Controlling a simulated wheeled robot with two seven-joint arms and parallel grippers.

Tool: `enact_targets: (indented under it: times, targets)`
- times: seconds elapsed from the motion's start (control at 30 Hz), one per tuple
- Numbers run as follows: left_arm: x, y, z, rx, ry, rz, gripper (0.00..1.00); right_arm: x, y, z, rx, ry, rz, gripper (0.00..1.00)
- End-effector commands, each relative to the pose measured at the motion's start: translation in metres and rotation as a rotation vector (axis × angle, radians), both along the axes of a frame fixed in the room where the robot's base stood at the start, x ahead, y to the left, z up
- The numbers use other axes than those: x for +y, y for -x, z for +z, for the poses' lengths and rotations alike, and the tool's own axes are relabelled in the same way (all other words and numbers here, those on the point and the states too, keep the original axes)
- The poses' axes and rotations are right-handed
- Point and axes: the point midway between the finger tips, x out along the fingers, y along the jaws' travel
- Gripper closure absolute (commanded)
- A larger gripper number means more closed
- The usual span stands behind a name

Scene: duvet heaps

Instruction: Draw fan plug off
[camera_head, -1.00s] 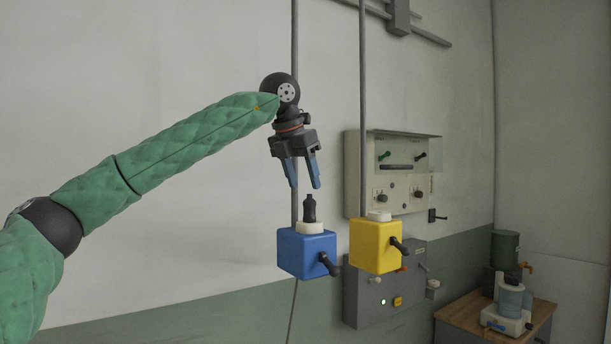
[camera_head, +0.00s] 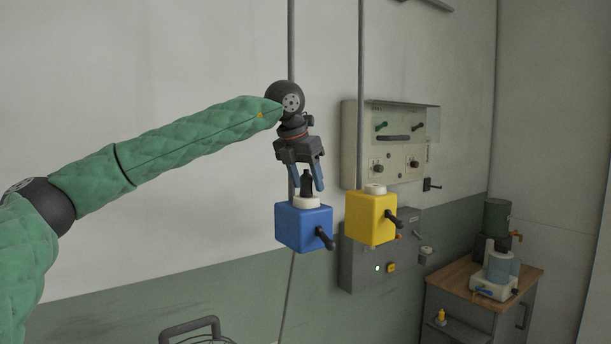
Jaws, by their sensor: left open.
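A black plug (camera_head: 307,185) stands upright in the white round socket (camera_head: 307,203) on top of a blue box (camera_head: 304,227). The blue box has a black lever at its lower right. My left gripper (camera_head: 308,190) points down over the plug, its two blue fingers apart, one to either side of the plug. The fingers look open, and I cannot tell whether either touches it. A yellow box (camera_head: 371,217) with a white, empty-looking top socket and a black lever stands to the right. My right gripper is out of the picture.
Vertical conduits (camera_head: 361,90) run behind both boxes. A beige control panel (camera_head: 390,143) and a grey lower box (camera_head: 375,262) are on the wall. A wooden-topped cabinet (camera_head: 462,271) with apparatus stands at right. A dark handle and wire guard (camera_head: 192,328) show at the bottom.

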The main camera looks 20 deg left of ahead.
Motion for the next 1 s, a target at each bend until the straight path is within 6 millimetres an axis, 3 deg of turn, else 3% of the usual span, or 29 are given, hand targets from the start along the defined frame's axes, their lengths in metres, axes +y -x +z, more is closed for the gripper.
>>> enact_targets:
  times: [0.1, 0.33, 1.0]
  targets:
    - [0.0, 0.0, 0.0, 0.0, 0.0, 0.0, 0.5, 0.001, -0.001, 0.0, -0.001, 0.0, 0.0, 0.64]
    - [0.0, 0.0, 0.0, 0.0, 0.0, 0.0, 0.95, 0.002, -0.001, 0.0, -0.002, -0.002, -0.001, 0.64]
    - [0.0, 0.0, 0.024, -0.001, 0.0, 0.0, 0.95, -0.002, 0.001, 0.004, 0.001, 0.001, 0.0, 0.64]
